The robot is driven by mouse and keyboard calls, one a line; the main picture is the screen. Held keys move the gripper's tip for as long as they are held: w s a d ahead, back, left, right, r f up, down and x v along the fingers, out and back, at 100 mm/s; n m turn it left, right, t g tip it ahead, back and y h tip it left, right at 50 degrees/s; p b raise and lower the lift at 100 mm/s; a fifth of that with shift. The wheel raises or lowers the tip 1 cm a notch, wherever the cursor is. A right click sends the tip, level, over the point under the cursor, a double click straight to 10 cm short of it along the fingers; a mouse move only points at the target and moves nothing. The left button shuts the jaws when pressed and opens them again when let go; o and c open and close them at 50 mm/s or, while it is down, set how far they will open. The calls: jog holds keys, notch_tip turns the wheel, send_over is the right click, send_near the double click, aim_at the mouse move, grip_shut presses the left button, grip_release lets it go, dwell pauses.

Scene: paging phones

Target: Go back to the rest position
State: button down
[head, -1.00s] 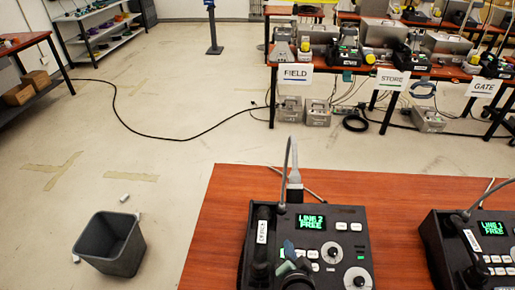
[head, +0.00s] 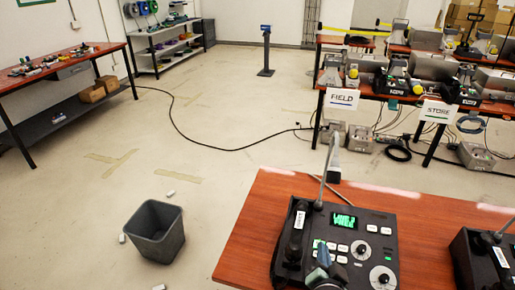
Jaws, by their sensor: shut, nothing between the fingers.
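My gripper (head: 324,268) shows only in part at the bottom edge of the head view, as a dark and bluish shape in front of the near paging phone's lower left part. It is shut and holds nothing. I cannot tell whether it touches the phone. The near paging phone (head: 378,233) is a black desk unit with a lit green display, white buttons and round knobs. Its black handset (head: 297,232) lies along its left side. The rest of my arm is not clearly visible.
The phone stands on a red-brown table (head: 262,225). A second phone (head: 485,262) is cut off at right. A grey bin (head: 155,232) stands on the floor, with small white pieces around it. A black cable crosses otherwise open floor. Benches with FIELD (head: 343,99) and STORE signs stand behind.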

jog(key=w+a+r+n+t+y, duration=0.1)
jog(key=a+r+n+t, duration=0.25)
jog(key=r, duration=1.35)
jog(key=w+a+r+n+t, duration=0.15)
jog(key=a+r+t, duration=0.25)
jog(key=r, duration=1.3)
jog(key=s+a+r+n+t, duration=0.2)
jog(key=s+a+r+t, duration=0.1)
jog(key=s+r, duration=0.5)
jog(key=s+a+r+n+t+y, duration=0.1)
jog(key=s+a+r+n+t, duration=0.1)
jog(key=s+r, duration=0.6)
notch_tip(320, 180, up, 7)
jog(key=a+t, duration=0.1)
jog(key=a, duration=0.1)
jog(key=shift+s+a, duration=0.3)
jog(key=shift+s, duration=0.1)
jog(key=shift+w, duration=0.15)
